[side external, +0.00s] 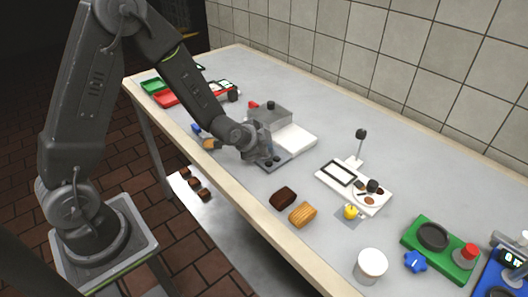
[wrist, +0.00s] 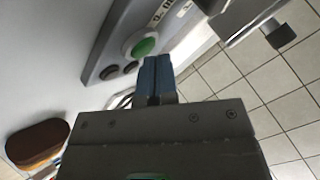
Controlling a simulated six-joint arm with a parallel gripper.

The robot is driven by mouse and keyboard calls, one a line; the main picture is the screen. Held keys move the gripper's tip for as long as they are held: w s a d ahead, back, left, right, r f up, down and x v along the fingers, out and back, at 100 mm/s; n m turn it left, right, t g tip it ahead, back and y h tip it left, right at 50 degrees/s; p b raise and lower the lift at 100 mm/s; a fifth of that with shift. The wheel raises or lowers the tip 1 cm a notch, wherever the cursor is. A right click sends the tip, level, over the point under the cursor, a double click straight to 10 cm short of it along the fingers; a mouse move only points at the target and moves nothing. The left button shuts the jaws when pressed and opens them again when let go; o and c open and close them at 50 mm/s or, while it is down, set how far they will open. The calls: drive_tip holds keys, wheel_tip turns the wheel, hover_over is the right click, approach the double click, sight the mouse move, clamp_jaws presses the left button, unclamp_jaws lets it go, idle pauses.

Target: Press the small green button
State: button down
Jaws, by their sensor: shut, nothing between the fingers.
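The green button cannot be made out there, where my gripper covers part of the base.
A brown block (side external: 284,197) and a yellow ridged block (side external: 302,214) lie in front of the machine. To the right are a white board (side external: 330,182), a white jar (side external: 370,265) and a green base (side external: 418,228) with a red knob (side external: 468,254). Red and green trays (side external: 170,98) stand far left.

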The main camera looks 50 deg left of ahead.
drive_tip(key=shift+r, duration=0.1)
idle(0.5)
drive_tip(key=shift+r, duration=0.65)
drive_tip(key=shift+r, duration=2.5)
